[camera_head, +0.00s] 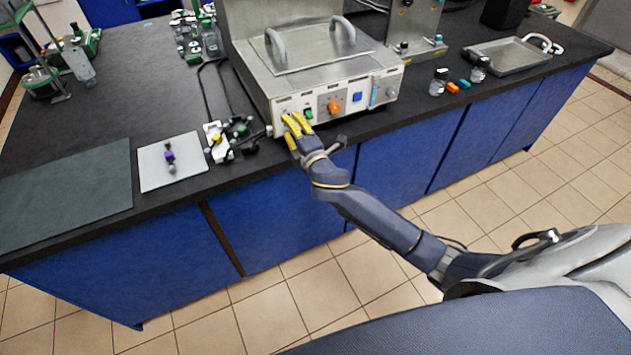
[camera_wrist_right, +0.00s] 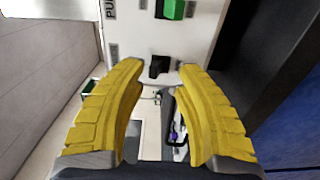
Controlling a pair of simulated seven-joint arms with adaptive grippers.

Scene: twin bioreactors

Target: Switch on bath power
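The bath (camera_head: 320,62) is a steel box with a lid and two grey handles, standing at the bench's front edge. Its front panel carries a green switch (camera_head: 308,113), an orange knob (camera_head: 334,107) and a blue button (camera_head: 357,97). My right gripper (camera_head: 297,124) is at the panel's left end, beside the green switch. In the right wrist view its yellow fingers (camera_wrist_right: 155,68) are apart, with a small black control (camera_wrist_right: 159,67) on the panel showing between the tips. The green switch (camera_wrist_right: 174,9) lies beyond them at the top. I cannot tell whether the fingers touch the panel. My left gripper is out of view.
A white board (camera_head: 172,162) with a purple item and several small fittings (camera_head: 228,138) lie left of the bath. Small bottles (camera_head: 439,82) and a metal tray (camera_head: 510,56) are to the right. The dark mat (camera_head: 65,190) at front left is clear.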

